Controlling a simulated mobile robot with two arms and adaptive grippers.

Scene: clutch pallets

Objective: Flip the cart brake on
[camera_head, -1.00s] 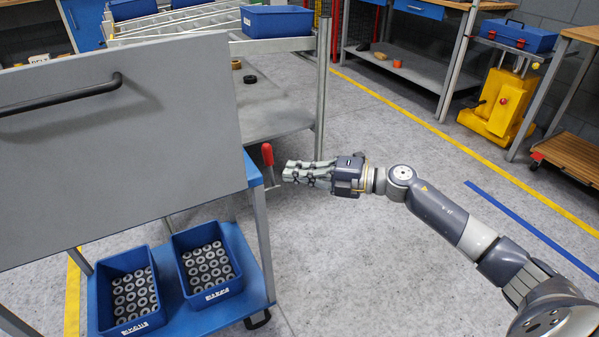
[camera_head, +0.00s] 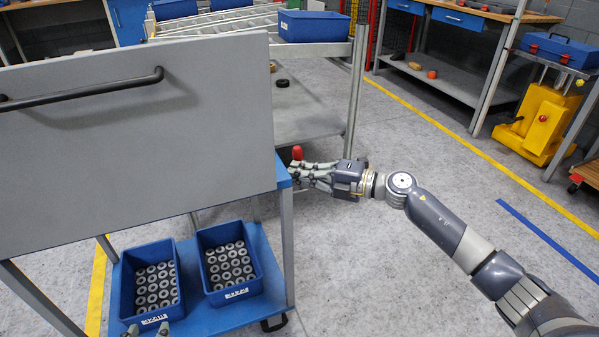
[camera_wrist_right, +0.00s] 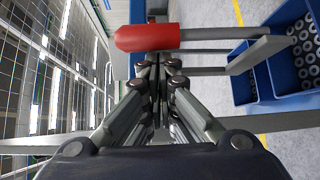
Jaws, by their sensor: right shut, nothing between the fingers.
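The cart (camera_head: 235,312) has blue shelves, grey legs and a large grey panel with a black handle. The brake lever, with a red grip (camera_head: 297,153), stands at the cart's right side. In the right wrist view the red grip (camera_wrist_right: 147,38) lies across the view just beyond the fingertips, on a grey rod. My right gripper (camera_head: 293,171) is shut and empty, its fingertips at the lever and hiding its lower part. Whether they touch cannot be told. My left gripper (camera_head: 147,331) shows only its fingertips at the bottom edge.
Two blue bins (camera_head: 151,285) (camera_head: 228,264) of grey rings stand on the cart's lower shelf. A grey rack (camera_head: 310,125) stands close behind the lever. A yellow pallet jack (camera_head: 540,125) is at the far right. The floor right of the cart is clear.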

